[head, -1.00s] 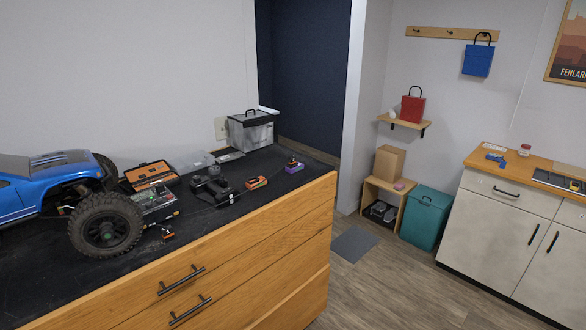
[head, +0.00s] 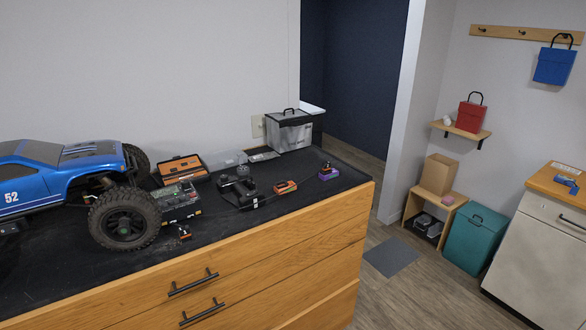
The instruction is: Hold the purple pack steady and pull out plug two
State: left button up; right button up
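A small purple pack (head: 328,174) with an orange and dark top sits at the right end of the black bench top. An orange and black block (head: 285,187) lies to its left, with what looks like a thin dark cable near it. A black device (head: 238,189) stands further left. At this distance I cannot make out plug two or any plug numbers. Neither of my grippers shows in the view.
A blue truck (head: 66,172) with big black wheels fills the left of the bench (head: 90,279). Floor is clear right of the bench, around a grey mat (head: 391,256).

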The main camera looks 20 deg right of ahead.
aim_at(327, 167)
jog(key=i+l+u, duration=0.15)
jog(key=l, duration=0.2)
jog(key=i+l+u, duration=0.15)
jog(key=l, duration=0.2)
jog(key=l+u, duration=0.15)
jog(key=l, duration=0.2)
jog(key=i+l, duration=0.1)
jog(key=l, duration=0.25)
jog(key=i+l+u, duration=0.1)
jog(key=l, duration=0.25)
jog(key=i+l, duration=0.1)
jog(key=l, duration=0.3)
jog(key=j+u, duration=0.05)
